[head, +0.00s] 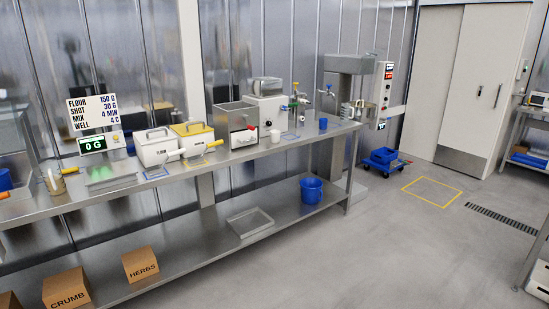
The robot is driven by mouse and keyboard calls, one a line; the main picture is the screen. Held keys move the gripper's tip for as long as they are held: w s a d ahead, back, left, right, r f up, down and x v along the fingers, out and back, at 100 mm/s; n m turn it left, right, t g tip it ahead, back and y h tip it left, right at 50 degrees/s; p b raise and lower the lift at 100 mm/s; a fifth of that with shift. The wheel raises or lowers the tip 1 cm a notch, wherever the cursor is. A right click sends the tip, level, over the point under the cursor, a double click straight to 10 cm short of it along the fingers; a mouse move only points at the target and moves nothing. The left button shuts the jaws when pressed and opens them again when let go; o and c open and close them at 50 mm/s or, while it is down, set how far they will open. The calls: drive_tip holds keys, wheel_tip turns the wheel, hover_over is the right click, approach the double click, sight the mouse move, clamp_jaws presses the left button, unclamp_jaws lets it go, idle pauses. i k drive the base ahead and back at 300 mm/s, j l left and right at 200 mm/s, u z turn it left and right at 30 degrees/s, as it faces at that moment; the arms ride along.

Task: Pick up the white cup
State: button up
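A small white cup (275,136) appears to stand on the steel worktop (225,158), in front of the white machine with a knob and to the right of the steel box with a red part. It is small in the head view, so its details are hard to make out. My gripper is not in view.
A blue cup (323,123) stands to the right on the worktop. White bin (157,150), yellow-topped bin (195,142) and scale (108,178) stand to the left. A blue bucket (311,190) and tray (250,222) sit on the lower shelf. The floor (385,235) in front is clear.

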sight(276, 134)
drive_tip(key=i, duration=2.1)
drive_tip(key=i+l+u, duration=0.1)
drive_tip(key=i, duration=2)
